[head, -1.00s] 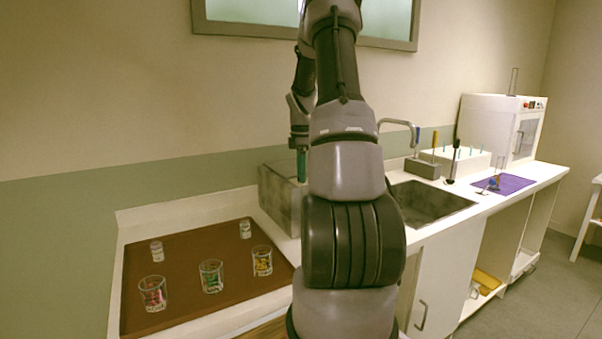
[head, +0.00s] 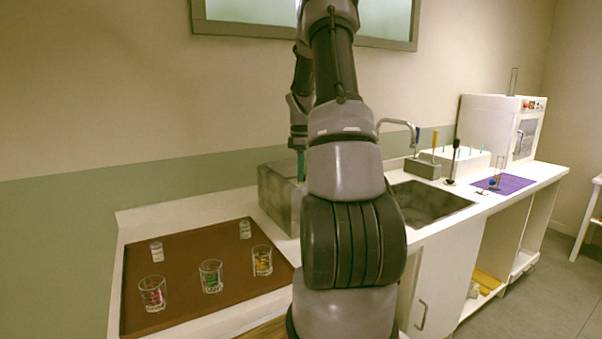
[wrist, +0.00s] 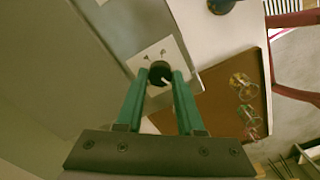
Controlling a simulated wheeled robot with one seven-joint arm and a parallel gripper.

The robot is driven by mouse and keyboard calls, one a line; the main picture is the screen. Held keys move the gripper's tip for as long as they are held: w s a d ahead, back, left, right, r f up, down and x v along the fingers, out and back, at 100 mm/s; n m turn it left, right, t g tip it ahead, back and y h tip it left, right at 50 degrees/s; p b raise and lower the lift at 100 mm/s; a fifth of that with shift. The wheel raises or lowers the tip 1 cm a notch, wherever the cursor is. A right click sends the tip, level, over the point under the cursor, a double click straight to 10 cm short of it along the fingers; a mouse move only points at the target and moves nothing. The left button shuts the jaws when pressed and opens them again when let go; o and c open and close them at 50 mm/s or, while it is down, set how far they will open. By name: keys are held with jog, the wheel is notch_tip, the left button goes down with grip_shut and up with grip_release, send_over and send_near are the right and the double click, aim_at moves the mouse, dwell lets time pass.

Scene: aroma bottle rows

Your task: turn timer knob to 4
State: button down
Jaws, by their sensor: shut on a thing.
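The timer knob (wrist: 161,73) is a small black round knob with a light pointer line, on a pale square plate (wrist: 143,62) with a few dark marks. The marks are too small to read. My gripper (wrist: 159,76) has its two green fingers shut on the knob, one on each side, in the wrist view. In the head view my gripper (head: 300,165) points down at the top of a grey box (head: 279,200). The knob is hidden there.
A brown tray (head: 205,304) left of the box holds several small glasses, some with coloured contents. A sink (head: 430,201) lies to the right. Beyond it are a tool block (head: 422,169), a purple mat (head: 517,183) and a white cabinet (head: 485,125).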

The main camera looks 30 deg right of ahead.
jog(key=m, duration=0.4)
jog(key=shift+m, duration=0.3)
jog(key=m, duration=0.5)
jog(key=shift+d, duration=0.1)
jog(key=m, duration=0.9)
jog(key=shift+m, duration=0.3)
jog(key=m, duration=0.4)
jog(key=shift+d, duration=0.1)
jog(key=m, duration=0.9)
jog(key=shift+s, duration=0.1)
jog(key=shift+m, duration=2.4)
